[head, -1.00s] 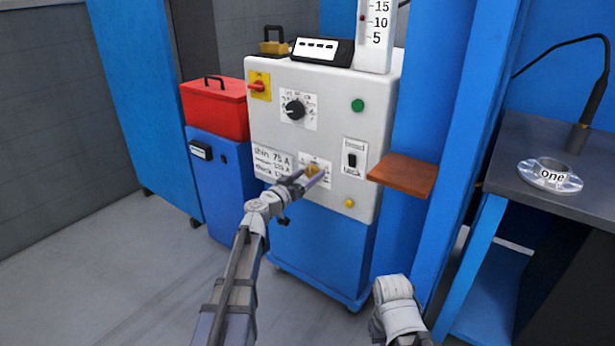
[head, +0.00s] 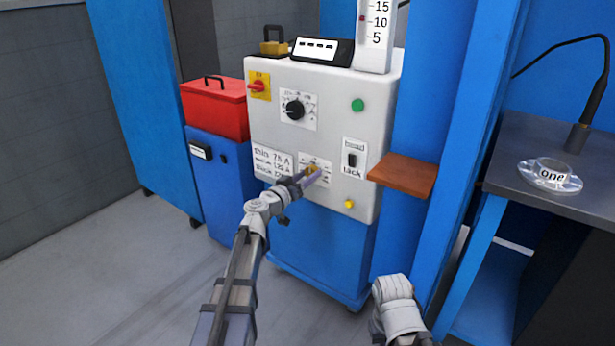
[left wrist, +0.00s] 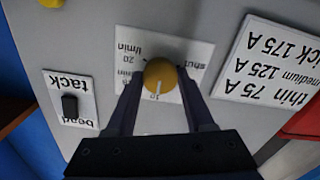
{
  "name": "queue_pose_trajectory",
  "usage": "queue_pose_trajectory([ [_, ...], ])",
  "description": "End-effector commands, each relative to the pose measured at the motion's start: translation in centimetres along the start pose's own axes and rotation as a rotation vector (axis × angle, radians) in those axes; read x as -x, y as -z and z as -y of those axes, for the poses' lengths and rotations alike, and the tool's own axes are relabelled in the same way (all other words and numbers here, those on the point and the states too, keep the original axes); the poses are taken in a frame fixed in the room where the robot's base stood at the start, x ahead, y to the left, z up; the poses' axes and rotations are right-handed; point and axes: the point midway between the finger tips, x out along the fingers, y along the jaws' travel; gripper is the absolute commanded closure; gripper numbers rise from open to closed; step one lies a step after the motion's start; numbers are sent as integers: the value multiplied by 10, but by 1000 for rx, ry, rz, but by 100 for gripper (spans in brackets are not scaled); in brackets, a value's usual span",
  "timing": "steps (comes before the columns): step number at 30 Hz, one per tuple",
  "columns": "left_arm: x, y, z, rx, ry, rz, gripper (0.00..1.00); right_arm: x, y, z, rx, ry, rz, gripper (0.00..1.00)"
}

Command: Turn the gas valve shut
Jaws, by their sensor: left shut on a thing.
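The gas valve is a yellow knob (left wrist: 160,76) on a white scale plate (left wrist: 190,52) marked "shut", "10" and "20 l/min". It sits low on the front of the grey machine panel (head: 325,115). My left gripper (head: 309,174) reaches the valve, and its fingers stand on both sides of the knob, shut on it. In the head view the fingers hide part of the knob. My right arm shows at the bottom, but its gripper fingers are out of view.
A bead/tack switch (head: 352,160) is right of the valve, with a small yellow button (head: 349,204) below it. A brown shelf (head: 403,174) juts out at the right. A red toolbox (head: 214,108) stands left. A flanged shell (head: 565,184) lies on the dark table (head: 515,150).

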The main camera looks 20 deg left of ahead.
Motion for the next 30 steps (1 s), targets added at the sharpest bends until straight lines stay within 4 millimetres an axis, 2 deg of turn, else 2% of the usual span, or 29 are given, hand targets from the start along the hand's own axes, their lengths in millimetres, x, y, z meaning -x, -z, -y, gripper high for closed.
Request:
queue_pose_trajectory([
  [8, 0, 0, 0, 144, 0, 0, 100, 0, 0, 0, 0, 0, 0, 100],
  [30, 0, 0, 0, 839, 0, 0, 100, 0, 0, 0, 0, 0, 0, 100],
])
